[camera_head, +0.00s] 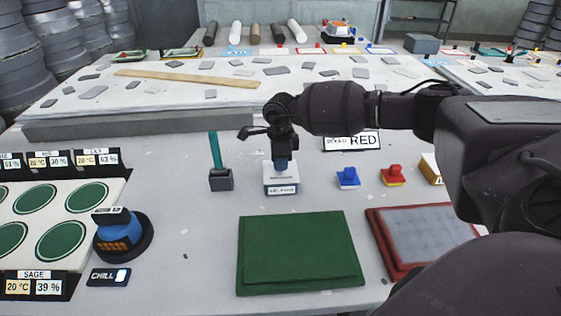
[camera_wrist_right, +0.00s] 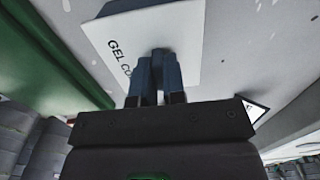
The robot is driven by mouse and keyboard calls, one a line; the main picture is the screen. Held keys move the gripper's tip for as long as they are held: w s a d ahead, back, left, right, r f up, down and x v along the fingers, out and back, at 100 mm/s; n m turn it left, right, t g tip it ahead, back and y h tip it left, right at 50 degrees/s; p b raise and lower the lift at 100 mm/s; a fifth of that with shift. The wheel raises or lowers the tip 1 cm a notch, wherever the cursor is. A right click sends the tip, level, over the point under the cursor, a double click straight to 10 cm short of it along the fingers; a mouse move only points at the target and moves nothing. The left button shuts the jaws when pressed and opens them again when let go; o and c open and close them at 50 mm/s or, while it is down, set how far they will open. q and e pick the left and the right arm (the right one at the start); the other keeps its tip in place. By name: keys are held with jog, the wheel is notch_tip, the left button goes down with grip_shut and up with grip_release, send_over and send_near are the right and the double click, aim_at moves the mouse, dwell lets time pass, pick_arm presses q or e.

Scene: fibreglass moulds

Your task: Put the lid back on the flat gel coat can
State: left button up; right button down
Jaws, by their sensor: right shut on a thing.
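The flat gel coat can (camera_head: 282,189) is a small white box with a dark-lettered label, standing on the grey table just below the middle of the head view. My right gripper (camera_head: 282,165) points down over its top, with its blue fingers shut on the lid's grip. The white lid (camera_wrist_right: 190,35), lettered "GEL CO…", fills the top of the right wrist view around the fingertips (camera_wrist_right: 160,60). In the head view the lid is at the can's top; whether it is seated or slightly above is unclear. My left gripper is out of view.
A teal-handled tool in a grey block (camera_head: 221,180) stands left of the can. A blue block (camera_head: 347,178) and a red-and-yellow block (camera_head: 393,175) are right. A green mould (camera_head: 300,250) and red-framed tray (camera_head: 372,225) lie in front.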

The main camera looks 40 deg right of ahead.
jog(key=c, duration=0.6)
grip_release()
jog(key=shift+c, duration=0.2)
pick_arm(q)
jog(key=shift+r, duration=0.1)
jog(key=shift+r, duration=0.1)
pick_arm(e)
jog(key=shift+r, duration=0.1)
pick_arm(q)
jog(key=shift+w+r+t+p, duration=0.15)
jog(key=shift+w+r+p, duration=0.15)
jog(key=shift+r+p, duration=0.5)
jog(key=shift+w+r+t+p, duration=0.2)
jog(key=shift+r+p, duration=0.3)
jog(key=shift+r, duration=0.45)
pick_arm(e)
jog(key=shift+r, duration=2.95)
grip_shut()
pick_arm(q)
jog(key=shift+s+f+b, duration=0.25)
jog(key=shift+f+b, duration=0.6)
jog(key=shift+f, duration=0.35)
pick_arm(e)
jog(key=shift+f, duration=2)
